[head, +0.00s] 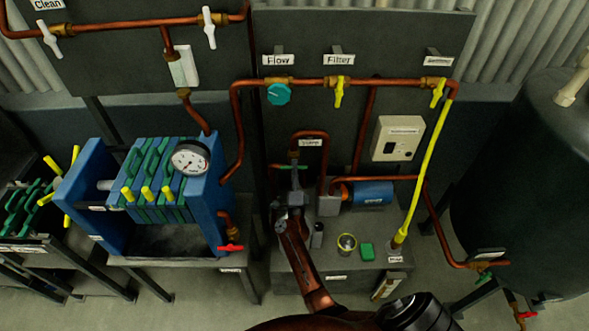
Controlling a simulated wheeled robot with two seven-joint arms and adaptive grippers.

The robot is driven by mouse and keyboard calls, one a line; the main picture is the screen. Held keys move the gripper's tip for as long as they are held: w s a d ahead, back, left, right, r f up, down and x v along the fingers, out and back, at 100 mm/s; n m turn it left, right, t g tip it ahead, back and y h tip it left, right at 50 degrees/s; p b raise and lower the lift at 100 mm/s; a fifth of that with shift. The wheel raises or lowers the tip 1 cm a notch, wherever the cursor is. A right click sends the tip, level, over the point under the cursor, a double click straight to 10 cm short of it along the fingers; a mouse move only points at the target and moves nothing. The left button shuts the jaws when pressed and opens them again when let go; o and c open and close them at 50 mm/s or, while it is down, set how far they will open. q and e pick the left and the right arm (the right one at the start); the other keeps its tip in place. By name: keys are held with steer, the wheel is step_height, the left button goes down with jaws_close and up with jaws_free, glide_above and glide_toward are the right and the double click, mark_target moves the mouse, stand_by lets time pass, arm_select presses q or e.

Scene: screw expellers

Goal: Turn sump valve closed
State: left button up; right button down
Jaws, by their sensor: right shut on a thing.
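My right gripper (291,188) reaches up from the bottom of the head view to a valve at the left of the low pump bench. It is shut on the valve's green handle (291,167), whose bar lies roughly crosswise above the fingers. The gripper hides the lower part of this valve. A small label (311,143) beside it is too small to read surely, so I cannot confirm that this is the sump valve. My left gripper is not in view.
Copper pipes run close around the gripper, with a blue pump (373,193) to its right. A blue filter press (155,190) with a gauge stands left. The wall panel (400,32) carries a teal knob (281,94) and yellow-handled valves. A dark tank (530,180) stands right.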

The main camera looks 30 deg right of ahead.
stand_by(0.5)
steer(key=c, duration=1.9)
jaws_free()
